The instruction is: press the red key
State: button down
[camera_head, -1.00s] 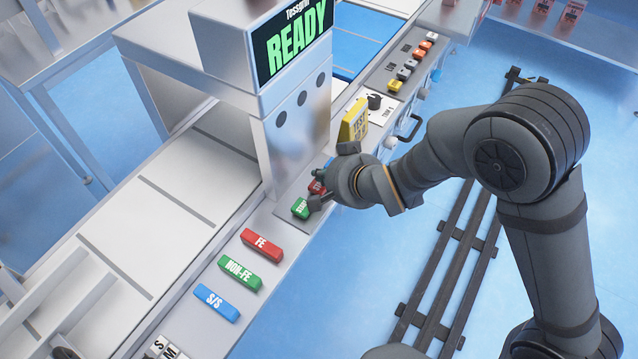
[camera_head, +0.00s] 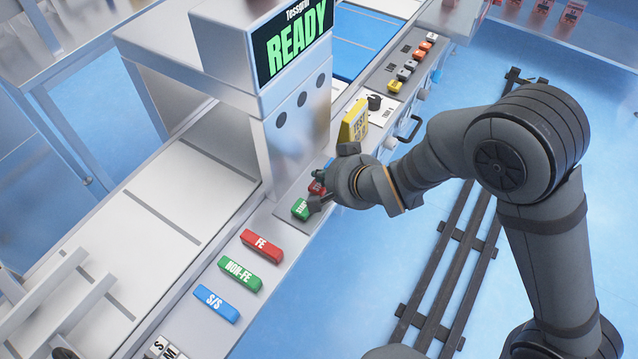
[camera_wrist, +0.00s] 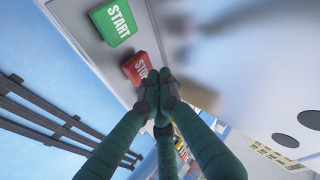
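The red key, marked STOP (camera_wrist: 137,68), sits beside the green START key (camera_wrist: 115,22) on a grey panel in the wrist view. In the head view the red key (camera_head: 316,187) is partly hidden by my gripper (camera_head: 327,188), and the green key (camera_head: 301,209) shows just in front of it. My gripper's fingers are drawn together with nothing between them. In the wrist view the fingertips (camera_wrist: 160,90) are right at the red key's edge and overlap its corner. I cannot tell whether they touch it.
A display reading READY (camera_head: 293,42) is on the machine housing beside the keys. Red FE (camera_head: 262,246), green NON-FE (camera_head: 240,273) and blue S/S (camera_head: 217,303) bars lie along the ledge. A yellow block (camera_head: 354,121) stands just behind my gripper. A conveyor belt (camera_head: 150,240) passes under the housing.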

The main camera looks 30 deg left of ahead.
aim_at(322, 187)
jog(key=shift+f, duration=0.1)
jog(key=shift+f+b, duration=0.3)
jog(key=shift+b, duration=0.45)
jog(key=shift+f+b, duration=0.55)
jog(key=shift+b, duration=0.25)
dwell(0.5)
jog(key=shift+r, duration=0.15)
jog(key=shift+r+p, duration=0.35)
jog(key=shift+r, duration=0.45)
jog(key=shift+r+p, duration=1.5)
jog(key=shift+r, duration=1.05)
jog(key=shift+f, duration=0.15)
